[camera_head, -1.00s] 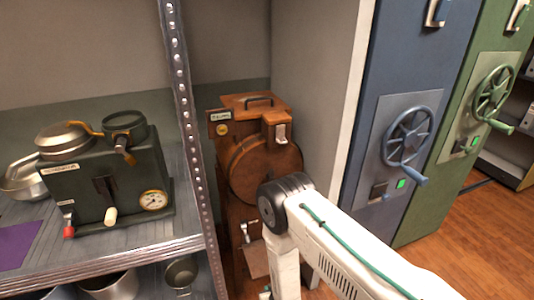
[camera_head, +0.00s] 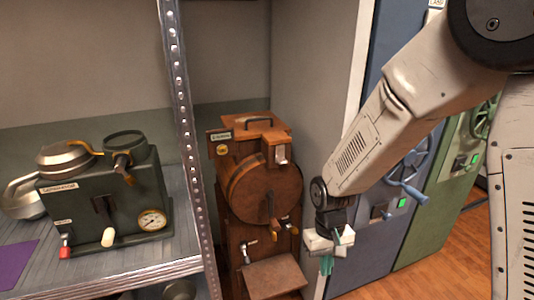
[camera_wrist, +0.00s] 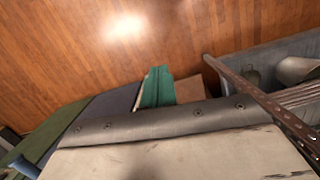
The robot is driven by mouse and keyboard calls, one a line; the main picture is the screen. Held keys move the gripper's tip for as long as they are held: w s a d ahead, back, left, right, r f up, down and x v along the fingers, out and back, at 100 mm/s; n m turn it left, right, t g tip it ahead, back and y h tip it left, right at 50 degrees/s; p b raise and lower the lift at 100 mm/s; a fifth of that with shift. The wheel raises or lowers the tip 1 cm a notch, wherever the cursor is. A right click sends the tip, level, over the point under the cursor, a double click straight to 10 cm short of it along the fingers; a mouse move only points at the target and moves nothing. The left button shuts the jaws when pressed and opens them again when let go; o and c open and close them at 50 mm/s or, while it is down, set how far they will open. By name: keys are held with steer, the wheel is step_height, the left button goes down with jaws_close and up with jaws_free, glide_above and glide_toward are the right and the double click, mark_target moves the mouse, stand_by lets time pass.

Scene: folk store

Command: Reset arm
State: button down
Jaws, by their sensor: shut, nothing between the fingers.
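My arm reaches in from the upper right in the head view and bends down at the wrist. My gripper (camera_head: 328,262) points down with its green fingers together and nothing between them. It hangs in front of and to the right of the wooden machine (camera_head: 262,185), apart from it as far as I can tell. In the wrist view the green fingers (camera_wrist: 157,88) show past the edge of my own pale housing, over the wooden floor.
A metal shelf (camera_head: 185,268) on the left holds a dark green machine (camera_head: 105,205) and a purple sheet (camera_head: 14,258). Its upright post (camera_head: 180,95) stands near the wooden machine. Blue (camera_head: 345,282) and green (camera_head: 408,238) cabinets with handwheels stand on the right, behind my arm. Wooden floor (camera_head: 450,250) is open there.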

steer(key=s+d+r+m+t, duration=0.1)
steer(key=s+d+r, duration=0.5)
steer(key=s+r, duration=0.3)
steer(key=s+d+r+m+t, duration=0.1)
steer(key=s+d+r+t, duration=0.1)
steer(key=s+d+r, duration=0.4)
steer(key=s+r, duration=0.4)
steer(key=r, duration=0.5)
steer(key=shift+s+m, duration=0.15)
steer(key=shift+m, duration=0.25)
